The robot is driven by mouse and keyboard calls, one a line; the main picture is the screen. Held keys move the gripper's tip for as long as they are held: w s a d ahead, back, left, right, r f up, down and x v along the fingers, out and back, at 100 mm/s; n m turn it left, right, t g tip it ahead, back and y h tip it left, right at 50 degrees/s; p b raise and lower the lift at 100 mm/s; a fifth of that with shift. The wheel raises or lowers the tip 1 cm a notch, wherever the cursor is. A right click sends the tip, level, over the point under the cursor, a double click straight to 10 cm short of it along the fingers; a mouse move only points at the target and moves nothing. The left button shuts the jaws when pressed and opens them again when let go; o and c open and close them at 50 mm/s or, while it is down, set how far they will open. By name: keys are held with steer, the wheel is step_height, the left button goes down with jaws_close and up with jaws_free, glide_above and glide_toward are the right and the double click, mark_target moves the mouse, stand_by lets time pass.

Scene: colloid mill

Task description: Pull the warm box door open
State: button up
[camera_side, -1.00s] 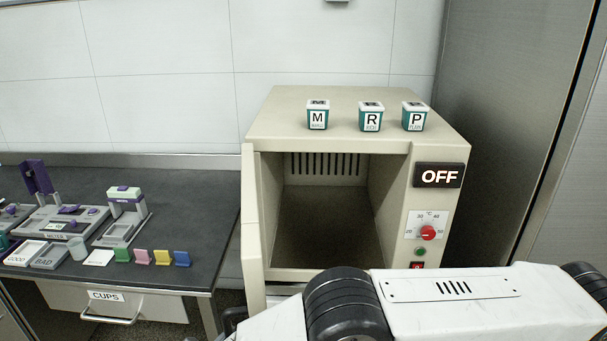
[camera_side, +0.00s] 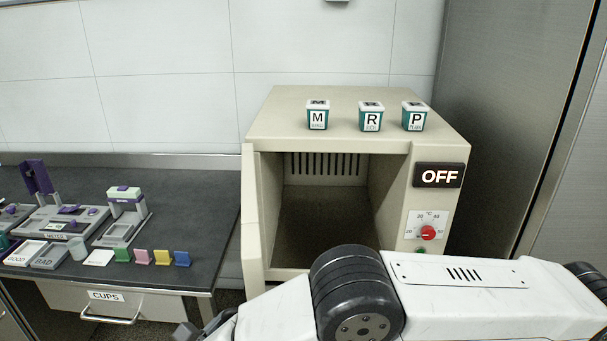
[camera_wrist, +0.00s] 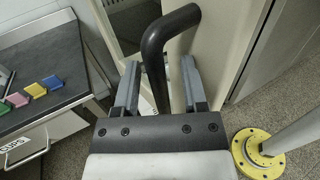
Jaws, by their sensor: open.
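The warm box (camera_side: 345,136) is a beige cabinet with its dark interior in plain sight. Its door (camera_side: 252,220) stands open at the left side of the opening, seen nearly edge-on. My gripper (camera_wrist: 160,66) is open in the wrist view, with a finger on each side of the black bent handle (camera_wrist: 153,58). The handle's lower length runs between the fingers; I cannot tell whether either finger touches it. In the side view my arm crosses below the opening, and part of the gripper shows at the bottom edge left of the door.
A dark counter (camera_side: 205,205) with instruments and coloured cards is at left, above a CUPS drawer (camera_side: 110,302). A yellow floor flange (camera_wrist: 258,150) shows at right.

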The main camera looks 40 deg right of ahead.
steer(key=s+d+r, duration=0.6)
steer(key=s+r, duration=0.3)
steer(key=s, duration=0.3)
steer(key=shift+d+r, duration=0.3)
steer(key=shift+d, duration=0.1)
steer(key=shift+s, duration=0.1)
